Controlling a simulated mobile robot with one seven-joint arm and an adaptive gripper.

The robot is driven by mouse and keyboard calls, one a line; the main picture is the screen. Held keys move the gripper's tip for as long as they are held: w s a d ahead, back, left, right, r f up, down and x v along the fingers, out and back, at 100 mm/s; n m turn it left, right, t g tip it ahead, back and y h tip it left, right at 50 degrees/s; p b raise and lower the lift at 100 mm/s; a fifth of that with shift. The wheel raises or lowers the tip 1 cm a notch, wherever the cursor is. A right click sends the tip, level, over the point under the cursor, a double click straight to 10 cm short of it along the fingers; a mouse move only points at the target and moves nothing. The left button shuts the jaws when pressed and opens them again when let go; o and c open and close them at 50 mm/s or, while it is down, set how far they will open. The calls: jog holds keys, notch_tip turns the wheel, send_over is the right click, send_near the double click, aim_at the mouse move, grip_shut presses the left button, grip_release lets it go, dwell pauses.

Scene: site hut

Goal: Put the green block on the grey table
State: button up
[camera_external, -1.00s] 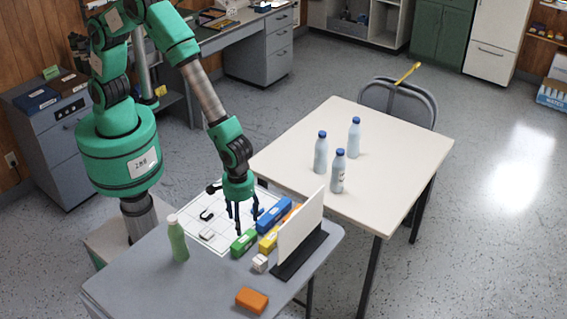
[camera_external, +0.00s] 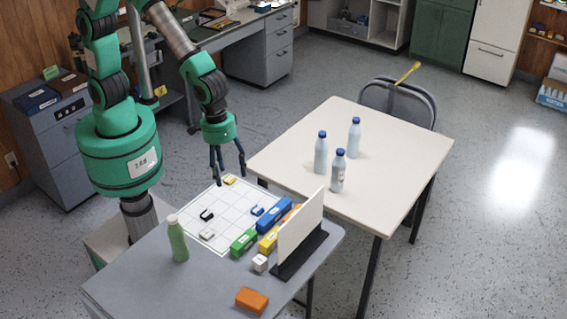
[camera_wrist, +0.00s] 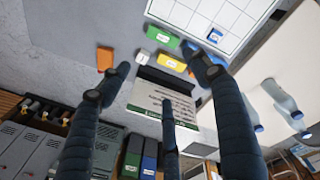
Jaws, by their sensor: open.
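The green block (camera_external: 243,242) lies at the near right edge of a white gridded sheet (camera_external: 190,226), on the grey table (camera_external: 140,285). I cannot tell whether it rests on the sheet or on bare tabletop. It also shows in the wrist view (camera_wrist: 160,38), between a small white block and the sheet. My gripper (camera_external: 229,172) is open and empty, raised above the far end of the sheet and apart from the green block. Its spread dark fingers (camera_wrist: 163,75) show in the wrist view with nothing between them.
Yellow (camera_external: 268,242) and blue (camera_external: 273,214) blocks lie beside the green one, near an upright white panel (camera_external: 300,230). A green bottle (camera_external: 177,240) and an orange block (camera_external: 252,299) stand apart on the grey table. Small clips lie on the sheet. A cream table (camera_external: 395,175) holds several bottles.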

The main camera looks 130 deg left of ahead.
jog(key=s+r+m+t, duration=0.1)
jog(key=s+r+m, duration=0.3)
jog(key=s+r, duration=0.5)
jog(key=s+r+m+t, duration=0.1)
jog(key=s+r+m, duration=0.3)
jog(key=s+r, duration=0.3)
jog(key=s+r+m+t, duration=0.2)
jog(key=s+r+m, duration=0.3)
jog(key=s, duration=1.1)
notch_tip(320, 180, up, 3)
jog(key=shift+s+a+r, duration=0.15)
jog(key=shift+s+a, duration=0.1)
jog(key=shift+a, duration=0.05)
notch_tip(320, 180, down, 2)
jog(key=shift+f+b, duration=0.15)
jog(key=shift+b, duration=1)
